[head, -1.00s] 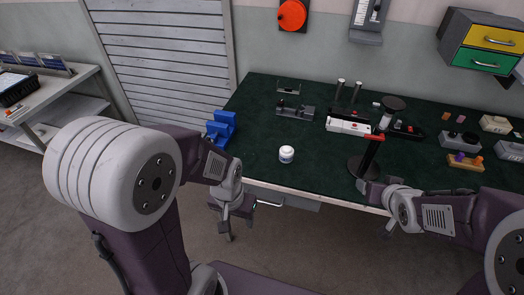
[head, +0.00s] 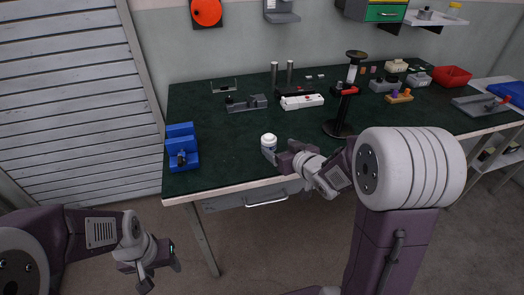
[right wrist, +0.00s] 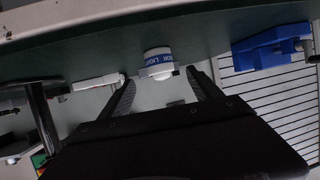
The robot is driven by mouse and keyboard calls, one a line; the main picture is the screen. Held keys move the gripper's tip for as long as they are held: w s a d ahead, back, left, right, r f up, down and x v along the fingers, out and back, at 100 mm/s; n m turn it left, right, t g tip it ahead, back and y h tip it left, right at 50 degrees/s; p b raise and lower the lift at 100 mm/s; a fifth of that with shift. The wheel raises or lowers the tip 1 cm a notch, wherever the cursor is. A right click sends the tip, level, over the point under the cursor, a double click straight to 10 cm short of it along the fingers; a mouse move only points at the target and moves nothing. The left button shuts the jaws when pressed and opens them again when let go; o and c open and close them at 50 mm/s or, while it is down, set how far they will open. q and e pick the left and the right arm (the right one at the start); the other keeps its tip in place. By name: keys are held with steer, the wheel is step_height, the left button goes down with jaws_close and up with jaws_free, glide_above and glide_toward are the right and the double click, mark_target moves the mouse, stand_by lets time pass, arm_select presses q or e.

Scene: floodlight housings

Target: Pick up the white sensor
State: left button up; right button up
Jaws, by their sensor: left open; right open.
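The white sensor (head: 268,142) is a small white cylinder with a blue label, upright near the front edge of the dark green bench top (head: 222,160). My right gripper (head: 279,150) is open right beside it, and its fingers partly cover the sensor's lower right in the head view. My left gripper (head: 162,265) is open and empty, low in front of the bench.
A blue vise (head: 181,147) stands left of the sensor. A grey fixture (head: 246,104) and a white block (head: 302,102) lie behind it. The bench around the sensor's left is clear.

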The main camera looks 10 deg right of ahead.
mark_target(273, 144)
steer(key=shift+d+f, duration=0.2)
steer(key=shift+d, duration=0.15)
steer(key=shift+w+a, duration=0.1)
steer(key=shift+a, duration=0.05)
steer(key=x, duration=0.3)
steer(key=shift+w+a+f+b, duration=0.1)
steer(key=shift+w+a+b, duration=0.1)
steer(key=shift+a+b, duration=0.15)
steer(key=shift+w+d, duration=0.15)
steer(key=shift+w, duration=0.05)
steer(key=x, duration=0.2)
steer(key=b+x, duration=0.1)
steer(key=x, duration=0.2)
steer(key=shift+f, duration=0.3)
steer(key=shift+s+r, duration=0.1)
steer(key=shift+r, duration=0.05)
steer(key=c, duration=0.3)
jaws_close()
